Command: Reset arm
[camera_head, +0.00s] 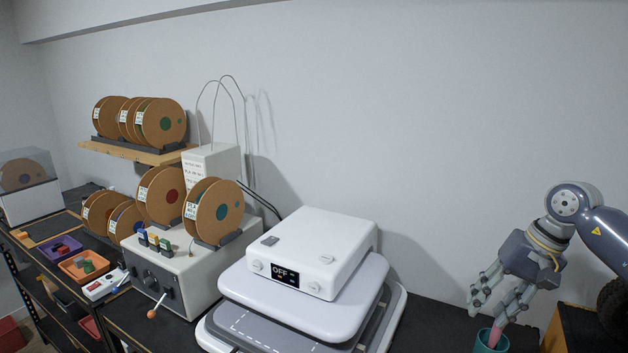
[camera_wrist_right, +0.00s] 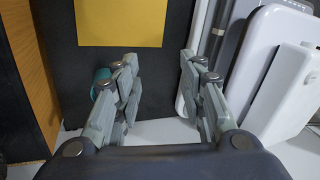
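My right gripper (camera_head: 488,308) hangs at the right of the head view, fingers pointing down. In the right wrist view its two fingers (camera_wrist_right: 160,68) stand wide apart with nothing between them. In the head view it is just above a teal cup (camera_head: 491,345) on the dark worktop, with something pink (camera_head: 495,336) at the cup's mouth. Whether the fingers touch the cup cannot be told. In the right wrist view a teal edge (camera_wrist_right: 102,75) shows partly hidden behind the left finger. My left gripper is not in view.
A white press (camera_head: 320,245) with an OFF display stands left of the gripper. A wooden box (camera_head: 551,335) is at the right. A grey machine (camera_head: 180,265) with spools (camera_head: 213,210) stands at the left. A yellow sheet (camera_wrist_right: 120,22) shows in the wrist view.

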